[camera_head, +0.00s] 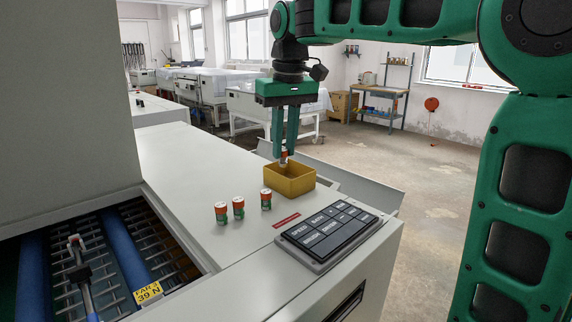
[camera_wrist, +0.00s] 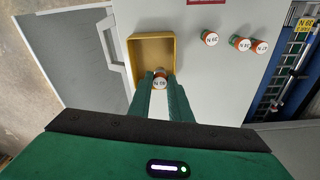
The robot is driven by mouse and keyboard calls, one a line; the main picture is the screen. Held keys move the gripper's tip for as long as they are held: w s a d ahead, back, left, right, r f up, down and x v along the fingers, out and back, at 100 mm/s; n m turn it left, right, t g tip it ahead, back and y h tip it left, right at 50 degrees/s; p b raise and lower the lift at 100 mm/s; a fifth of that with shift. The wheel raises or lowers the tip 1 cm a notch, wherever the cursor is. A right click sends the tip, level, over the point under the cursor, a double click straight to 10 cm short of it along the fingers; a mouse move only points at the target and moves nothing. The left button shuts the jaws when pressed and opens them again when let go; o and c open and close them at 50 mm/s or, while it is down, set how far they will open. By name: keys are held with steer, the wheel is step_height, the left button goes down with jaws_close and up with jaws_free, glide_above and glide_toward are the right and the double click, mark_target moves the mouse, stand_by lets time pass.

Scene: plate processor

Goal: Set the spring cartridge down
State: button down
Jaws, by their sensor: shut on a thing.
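My gripper (camera_head: 284,158) is shut on a small spring cartridge (camera_head: 284,154), orange with a pale end. The cartridge overlaps the edge of an open yellow tray (camera_head: 287,188) on the machine's top. In the wrist view the tray (camera_wrist: 132,62) looks empty where visible. Whether the cartridge's lower end touches the tray is hidden. Three green-and-orange cartridges (camera_head: 221,213) (camera_head: 239,208) (camera_head: 266,199) stand upright on the white top.
A dark button panel (camera_head: 330,238) and a red label (camera_head: 286,220) lie at the front right of the top. An open bay at left has blue rollers, a lever (camera_head: 79,262) and a yellow tag (camera_head: 148,292).

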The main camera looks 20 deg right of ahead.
steer(key=shift+d+f, duration=0.65)
steer(key=shift+d, duration=0.05)
steer(key=shift+f, duration=1.8)
steer(key=c, duration=1.6)
jaws_free()
steer(key=shift+f, duration=0.1)
steer(key=shift+c, duration=0.2)
